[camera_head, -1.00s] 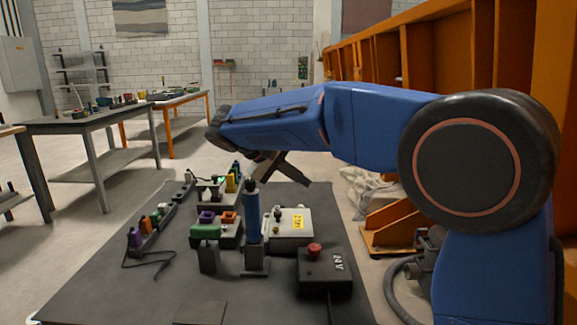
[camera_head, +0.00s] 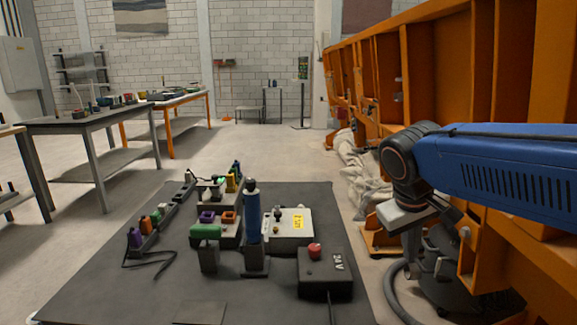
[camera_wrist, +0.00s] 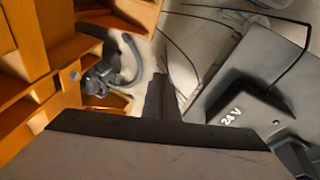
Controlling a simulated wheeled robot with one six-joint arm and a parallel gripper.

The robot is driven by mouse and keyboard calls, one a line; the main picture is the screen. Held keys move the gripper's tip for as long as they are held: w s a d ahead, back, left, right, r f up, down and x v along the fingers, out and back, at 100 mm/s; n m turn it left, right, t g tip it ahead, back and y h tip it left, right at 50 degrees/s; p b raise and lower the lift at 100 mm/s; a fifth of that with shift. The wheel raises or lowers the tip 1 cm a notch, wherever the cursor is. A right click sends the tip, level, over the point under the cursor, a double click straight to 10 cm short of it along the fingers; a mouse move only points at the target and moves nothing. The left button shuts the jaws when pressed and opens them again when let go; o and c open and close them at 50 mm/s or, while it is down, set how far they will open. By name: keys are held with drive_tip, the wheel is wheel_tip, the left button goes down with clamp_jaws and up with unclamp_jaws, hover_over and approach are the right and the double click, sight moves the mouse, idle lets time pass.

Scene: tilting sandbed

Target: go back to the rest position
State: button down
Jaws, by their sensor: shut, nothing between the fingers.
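My gripper (camera_wrist: 160,88) shows in the wrist view as a narrow dark finger shape pointing away from the camera, shut with nothing in it. In the head view my wrist and gripper (camera_head: 412,238) hang on the right, beyond the right edge of the dark table (camera_head: 110,285) and in front of the orange frame. My blue arm reaches in from the right edge. The fingertips are hard to make out there against the dark parts behind.
On the table stand a black 24 V box with a red button (camera_head: 325,272), a pale box with a yellow label (camera_head: 288,230), a blue upright handle (camera_head: 253,215) and several coloured blocks. The orange steel frame (camera_head: 440,60) fills the right. Open floor (camera_head: 270,155) lies behind the table.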

drive_tip(key=s+d+f+m+t+y, duration=0.1)
drive_tip(key=s+f, duration=0.4)
drive_tip(key=s, duration=0.2)
drive_tip(key=s+d+f+m+t+y, duration=0.1)
drive_tip(key=s+f+y, duration=0.1)
drive_tip(key=s+f, duration=0.2)
drive_tip(key=s, duration=0.3)
drive_tip(key=shift+d+f+m, duration=0.2)
drive_tip(key=shift+f+m, duration=0.1)
drive_tip(key=shift+f, duration=0.05)
idle(0.9)
